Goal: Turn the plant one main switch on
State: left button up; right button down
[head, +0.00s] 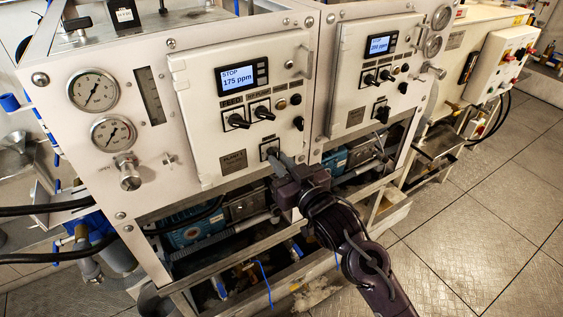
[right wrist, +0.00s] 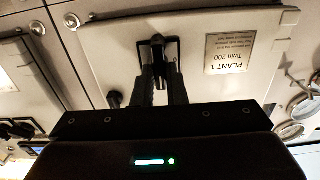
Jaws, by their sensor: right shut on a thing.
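The plant one panel (head: 203,134) is a white door with a display reading STOP 175 ppm and a PLANT 1 label (head: 233,160), which also shows upside down in the right wrist view (right wrist: 230,52). The main switch (head: 268,147) sits low on this door, right of the label; my gripper partly covers it. My right gripper (head: 279,162) reaches up to it from below. In the right wrist view its two fingers (right wrist: 160,72) are shut on the dark handle of the main switch (right wrist: 158,41). The handle's exact angle is hard to tell. My left gripper is not in view.
Above the main switch are the feed and HP pump switches (head: 250,117). A second panel (head: 376,75) with its own display and switches stands to the right. Gauges (head: 93,90) are at the left. Pumps and pipes sit below; open floor (head: 480,215) lies at the right.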

jog(key=c, duration=1.5)
grip_release()
jog(key=shift+o, duration=0.2)
jog(key=b+v, duration=0.2)
jog(key=v, duration=0.6)
jog(key=shift+b, duration=0.3)
